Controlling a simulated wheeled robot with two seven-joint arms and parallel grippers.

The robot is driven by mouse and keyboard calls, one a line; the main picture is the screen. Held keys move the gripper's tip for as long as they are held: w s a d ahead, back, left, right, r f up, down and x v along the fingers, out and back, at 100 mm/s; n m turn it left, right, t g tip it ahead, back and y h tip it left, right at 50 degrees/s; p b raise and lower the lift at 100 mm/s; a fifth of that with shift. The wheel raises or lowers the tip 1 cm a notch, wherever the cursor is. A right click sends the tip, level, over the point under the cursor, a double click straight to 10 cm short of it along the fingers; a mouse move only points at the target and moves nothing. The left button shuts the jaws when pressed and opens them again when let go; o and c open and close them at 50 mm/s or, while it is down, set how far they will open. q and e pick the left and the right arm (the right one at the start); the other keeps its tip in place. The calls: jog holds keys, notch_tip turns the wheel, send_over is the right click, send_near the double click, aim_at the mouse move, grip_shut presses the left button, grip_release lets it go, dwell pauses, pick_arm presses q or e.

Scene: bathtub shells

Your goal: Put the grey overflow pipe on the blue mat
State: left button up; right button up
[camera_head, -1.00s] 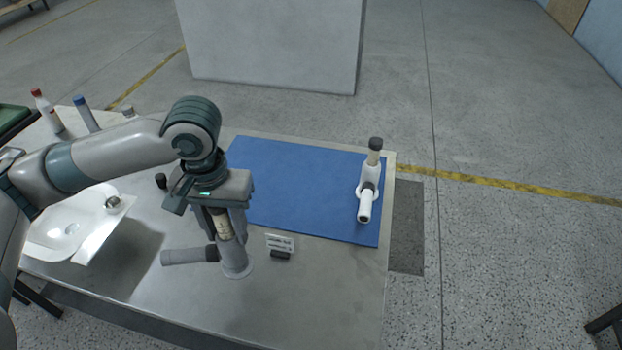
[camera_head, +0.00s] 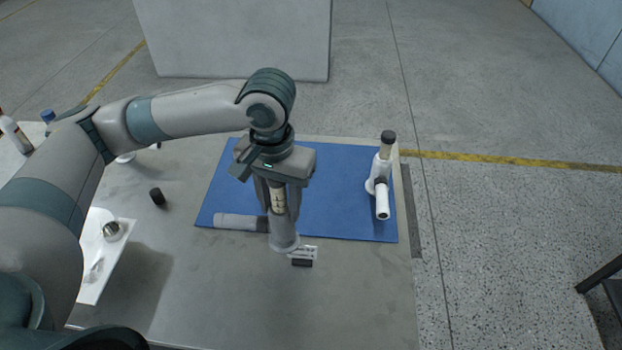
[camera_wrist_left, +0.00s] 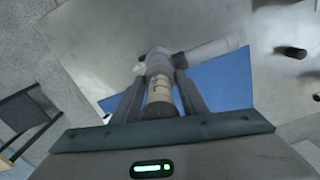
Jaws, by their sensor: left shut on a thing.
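The grey overflow pipe (camera_head: 284,240) is upright with a side branch pointing left. My left gripper (camera_head: 278,203) points down and is shut on its beige upper part, and the pipe also shows between the fingers in the left wrist view (camera_wrist_left: 159,66). The blue mat (camera_head: 335,185) lies on the table under and behind the pipe. The side branch overlaps the mat's near left part in the head view. The pipe's foot appears at or just past the mat's near edge; whether it touches anything is unclear. My right gripper is not in view.
A white pipe fitting (camera_head: 382,200) with a dark cap stands on the mat's right side. A small label holder (camera_head: 303,255) is at the mat's near edge. A black cap (camera_head: 157,196) and a white shell (camera_head: 92,270) lie left. The mat's middle is free.

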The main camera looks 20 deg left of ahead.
pick_arm(q)
jog(key=shift+w+d, duration=0.1)
jog(key=shift+w, duration=0.1)
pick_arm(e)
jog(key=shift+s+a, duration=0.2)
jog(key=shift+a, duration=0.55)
pick_arm(q)
jog(key=shift+w, duration=0.1)
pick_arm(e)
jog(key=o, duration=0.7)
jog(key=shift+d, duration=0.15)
pick_arm(q)
jog(key=w+r+p, duration=0.2)
jog(key=w+r, duration=0.1)
jog(key=w, duration=2.1)
jog(key=shift+a, duration=0.2)
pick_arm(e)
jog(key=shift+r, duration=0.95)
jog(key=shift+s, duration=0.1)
